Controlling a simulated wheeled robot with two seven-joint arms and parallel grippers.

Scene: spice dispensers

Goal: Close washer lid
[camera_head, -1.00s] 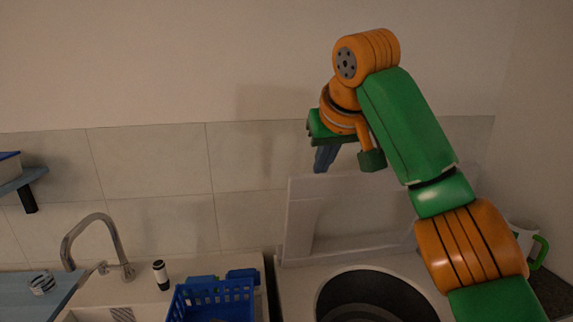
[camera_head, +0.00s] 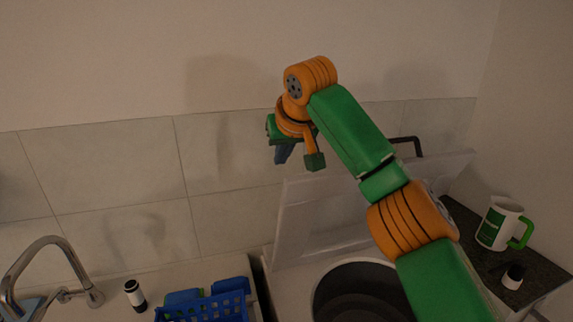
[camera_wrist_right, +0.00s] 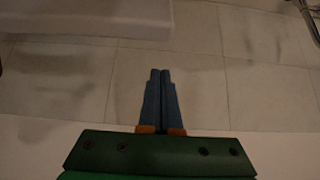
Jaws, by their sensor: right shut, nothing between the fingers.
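The washer lid (camera_head: 318,226) is a pale panel standing raised at the back of the washer, in front of the tiled wall. The washer's round dark opening (camera_head: 362,292) lies uncovered below it. My right gripper (camera_head: 281,156) is above and near the lid's upper left corner, with the fingers pointing down. In the right wrist view its two blue fingers (camera_wrist_right: 160,80) are together with nothing between them. A pale edge at the upper left of that view may be the lid, but I cannot be sure. My left gripper is not in view.
A blue basket (camera_head: 212,304) stands left of the washer. A dark-capped bottle (camera_head: 134,296) and a faucet (camera_head: 40,262) are farther left. At the right, a dark shelf (camera_head: 478,252) holds a white mug with a green handle (camera_head: 500,224) and a small jar (camera_head: 513,276).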

